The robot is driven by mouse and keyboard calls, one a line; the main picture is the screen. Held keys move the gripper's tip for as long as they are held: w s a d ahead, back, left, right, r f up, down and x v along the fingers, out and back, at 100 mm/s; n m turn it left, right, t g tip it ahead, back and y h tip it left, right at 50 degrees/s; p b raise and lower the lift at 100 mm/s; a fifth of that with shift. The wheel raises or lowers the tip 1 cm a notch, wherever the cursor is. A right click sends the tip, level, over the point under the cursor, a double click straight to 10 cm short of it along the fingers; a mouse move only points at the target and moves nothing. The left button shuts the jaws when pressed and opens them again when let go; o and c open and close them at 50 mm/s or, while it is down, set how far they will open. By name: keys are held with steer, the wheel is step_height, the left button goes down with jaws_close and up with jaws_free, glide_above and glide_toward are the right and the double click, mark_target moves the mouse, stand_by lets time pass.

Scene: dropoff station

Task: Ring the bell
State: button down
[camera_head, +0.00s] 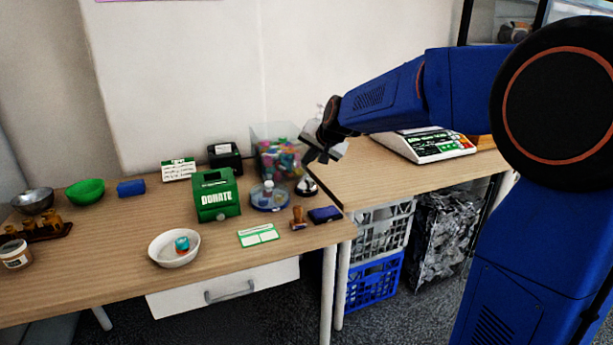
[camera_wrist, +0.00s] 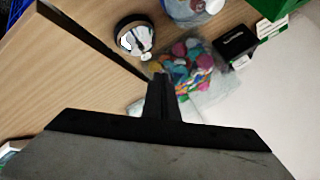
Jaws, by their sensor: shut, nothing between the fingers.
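The bell (camera_head: 307,187) is a small silver dome on a dark base, standing near the right end of the left table. In the wrist view the bell (camera_wrist: 134,36) shows from above, left of centre. My gripper (camera_head: 314,158) is shut and empty. It hangs above the bell, apart from it, and covers part of the view behind. In the wrist view my dark fingers (camera_wrist: 161,82) point toward the area just beside the bell.
A clear bin of colourful items (camera_head: 279,152) stands behind the bell. A blue round tray with a bottle (camera_head: 270,197), a wooden stamp (camera_head: 298,217) and a dark blue pad (camera_head: 325,214) are near it. A green donation box (camera_head: 216,195) is further left; a scale (camera_head: 428,146) stands right.

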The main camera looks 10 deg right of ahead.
steer(key=shift+f, duration=0.95)
steer(key=shift+f, duration=0.1)
stand_by(1.4)
steer(key=shift+f, duration=0.3)
steer(key=shift+f, duration=0.5)
stand_by(0.8)
steer(key=shift+r, duration=0.95)
step_height(320, 180, up, 5)
stand_by(0.8)
